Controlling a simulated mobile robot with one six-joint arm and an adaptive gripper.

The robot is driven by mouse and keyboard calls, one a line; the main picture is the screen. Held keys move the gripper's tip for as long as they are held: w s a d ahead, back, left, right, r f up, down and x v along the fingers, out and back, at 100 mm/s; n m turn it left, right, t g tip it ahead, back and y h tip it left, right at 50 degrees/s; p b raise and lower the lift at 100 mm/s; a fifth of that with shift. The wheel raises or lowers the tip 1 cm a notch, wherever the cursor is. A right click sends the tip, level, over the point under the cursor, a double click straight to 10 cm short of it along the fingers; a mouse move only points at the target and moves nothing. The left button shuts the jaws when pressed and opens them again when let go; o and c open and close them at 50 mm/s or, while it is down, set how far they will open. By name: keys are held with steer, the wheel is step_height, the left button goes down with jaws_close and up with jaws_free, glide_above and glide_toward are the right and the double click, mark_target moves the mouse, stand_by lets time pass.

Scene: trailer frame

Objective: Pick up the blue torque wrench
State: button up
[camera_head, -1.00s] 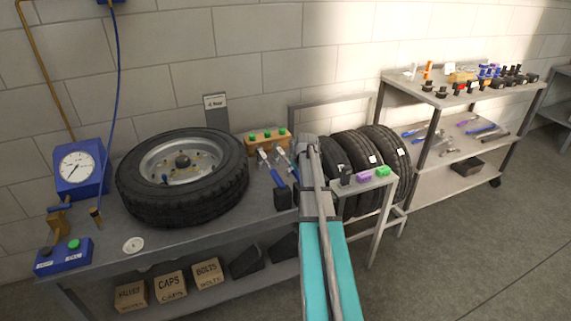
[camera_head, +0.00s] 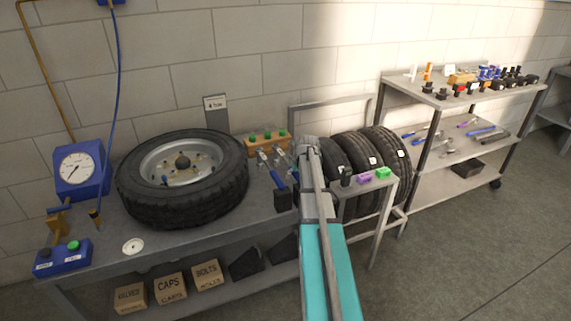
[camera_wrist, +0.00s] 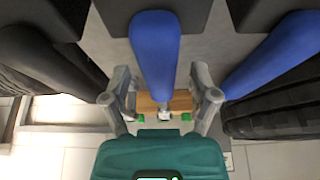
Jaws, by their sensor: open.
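In the wrist view, a blue tool handle (camera_wrist: 155,50) lies between the two spread fingers of my gripper (camera_wrist: 162,88). It narrows to metal near a wooden rack. A second blue handle (camera_wrist: 275,55) slants past the right finger. I cannot tell from its shape which one is the torque wrench. In the head view, a blue-handled tool (camera_head: 277,177) shows on the bench beside the tyre, just left of my gripper (camera_head: 309,144). My arm hides part of this area. The gripper is open, and no contact with the handle shows.
The wooden rack (camera_head: 267,138) with green tops stands behind the tools. A dark block (camera_head: 283,199) sits at the bench's front edge. A wheel (camera_head: 183,175) fills the bench to the left. Upright tyres (camera_head: 385,155) and a shelf with tools (camera_head: 465,143) stand right.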

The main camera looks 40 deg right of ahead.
stand_by(0.4)
jaws_close()
